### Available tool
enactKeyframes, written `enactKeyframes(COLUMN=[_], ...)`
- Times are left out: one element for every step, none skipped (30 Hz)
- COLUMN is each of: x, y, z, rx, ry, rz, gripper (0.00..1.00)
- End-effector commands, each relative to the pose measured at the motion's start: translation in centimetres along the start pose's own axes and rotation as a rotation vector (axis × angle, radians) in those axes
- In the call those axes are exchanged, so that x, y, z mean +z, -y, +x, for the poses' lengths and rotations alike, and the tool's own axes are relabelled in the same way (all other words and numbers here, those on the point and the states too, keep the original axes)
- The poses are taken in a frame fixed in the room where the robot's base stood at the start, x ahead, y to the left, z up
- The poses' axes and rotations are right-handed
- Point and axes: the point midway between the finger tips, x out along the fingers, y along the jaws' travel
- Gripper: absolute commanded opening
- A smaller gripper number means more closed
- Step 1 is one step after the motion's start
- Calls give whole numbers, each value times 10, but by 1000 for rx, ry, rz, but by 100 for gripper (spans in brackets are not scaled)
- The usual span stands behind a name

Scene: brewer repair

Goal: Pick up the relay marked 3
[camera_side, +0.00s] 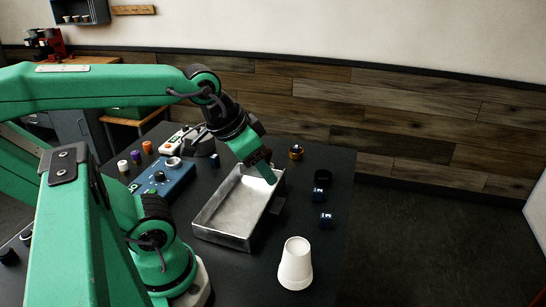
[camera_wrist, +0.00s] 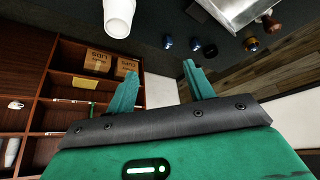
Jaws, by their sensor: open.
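Two small dark blue blocks with pale marks, which look like relays, stand on the dark table right of the metal tray in the side view: one farther back (camera_side: 319,195) and one nearer (camera_side: 326,220). The marks are too small to read, so I cannot tell which is marked 3. Two blue blocks also show in the wrist view, one on the left (camera_wrist: 167,42) and one on the right (camera_wrist: 196,44). My gripper (camera_side: 270,176) hangs above the tray's far right part. Its green fingers (camera_wrist: 160,76) are apart with nothing between them.
The metal tray (camera_side: 228,212) looks empty. A white upturned cup stack (camera_side: 296,265) stands near the front. A black ring (camera_side: 323,178) and an amber-and-black part (camera_side: 296,152) lie behind the blocks. A blue box (camera_side: 163,180) stands left of the tray.

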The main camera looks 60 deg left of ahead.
Motion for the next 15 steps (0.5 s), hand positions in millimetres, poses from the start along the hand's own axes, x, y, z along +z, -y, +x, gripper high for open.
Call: enactKeyframes(x=[0, 0, 0, 0, 0, 0, 0, -1, -2, -3, -4, -6, -7, -9, -12], y=[0, 0, 0, 0, 0, 0, 0, 0, 0, 0, 0, 0, 0, 1, 1], z=[0, 0, 0, 0, 0, 0, 0, 0, 1, 1, 2, 3, 4, 5, 7], rx=[0, 0, 0, 0, 0, 0, 0, 0, 0, 0, -1, -1, -1, -2, -2], ry=[0, 0, 0, 0, 0, 0, 1, 2, 4, 7, 10, 15, 20, 26, 35], rz=[0, 0, 0, 0, 0, -1, -2, -4, -8, -12, -17, -25, -33, -43, -57], gripper=[53, 53, 53, 53, 53, 53, 53, 53, 53, 53, 53, 53, 53, 53, 53])
